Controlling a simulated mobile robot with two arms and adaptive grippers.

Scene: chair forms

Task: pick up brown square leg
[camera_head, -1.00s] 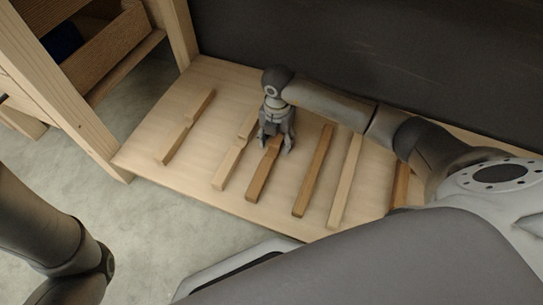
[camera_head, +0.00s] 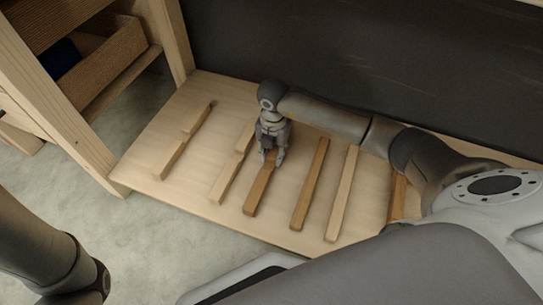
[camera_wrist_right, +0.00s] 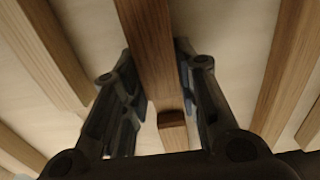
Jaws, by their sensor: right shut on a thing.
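The brown square leg (camera_head: 258,191) lies on the light wooden board, its far part hidden under my right gripper (camera_head: 270,160). In the right wrist view the brown leg (camera_wrist_right: 147,50) runs between the two fingers of the right gripper (camera_wrist_right: 155,90), which are shut on it from both sides. The leg still appears to rest on the board. Only part of my left arm shows at the lower left of the head view; its gripper is out of view.
A dark wall (camera_head: 350,60) stands behind. A wooden shelf frame (camera_head: 75,110) is at the left.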

